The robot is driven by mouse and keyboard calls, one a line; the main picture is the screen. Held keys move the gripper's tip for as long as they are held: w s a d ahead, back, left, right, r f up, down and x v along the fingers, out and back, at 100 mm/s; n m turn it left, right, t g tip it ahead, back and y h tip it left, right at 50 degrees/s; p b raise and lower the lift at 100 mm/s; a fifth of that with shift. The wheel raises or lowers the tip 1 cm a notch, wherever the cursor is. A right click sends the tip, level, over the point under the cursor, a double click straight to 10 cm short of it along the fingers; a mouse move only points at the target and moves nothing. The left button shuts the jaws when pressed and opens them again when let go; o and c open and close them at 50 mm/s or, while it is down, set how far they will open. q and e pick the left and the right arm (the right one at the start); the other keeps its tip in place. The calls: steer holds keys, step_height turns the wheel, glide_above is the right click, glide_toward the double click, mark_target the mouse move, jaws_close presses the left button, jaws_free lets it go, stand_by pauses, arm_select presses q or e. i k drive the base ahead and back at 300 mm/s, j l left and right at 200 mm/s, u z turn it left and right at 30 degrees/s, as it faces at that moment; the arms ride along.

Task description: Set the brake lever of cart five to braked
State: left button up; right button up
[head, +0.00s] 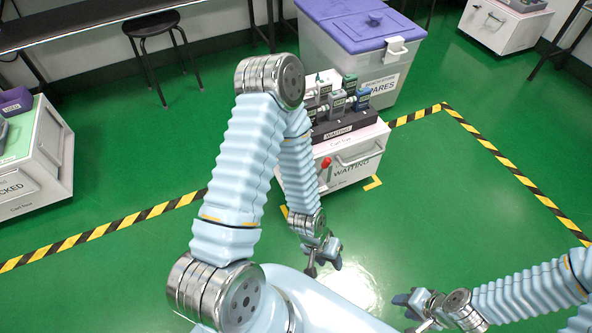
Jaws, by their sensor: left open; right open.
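A white cart (352,170) marked WAITING stands at the centre, its small name label too blurred to read for certain. A lever with a red knob (326,163) stands on its front left, roughly upright. My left gripper (324,267) is open and empty, in front of and below this cart, apart from the lever. My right gripper (407,313) is open and empty, low at the right. My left arm hides the cart's left side.
Several handheld testers (338,101) stand in a dark rack on the cart. A purple-lidded bin (365,35) stands behind it. Other carts stand at the far left (50,160) and top right (497,28). A black stool (150,24) is at the back. Green floor right of the cart is clear.

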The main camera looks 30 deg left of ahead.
mark_target(327, 161)
steer(key=u, duration=0.9)
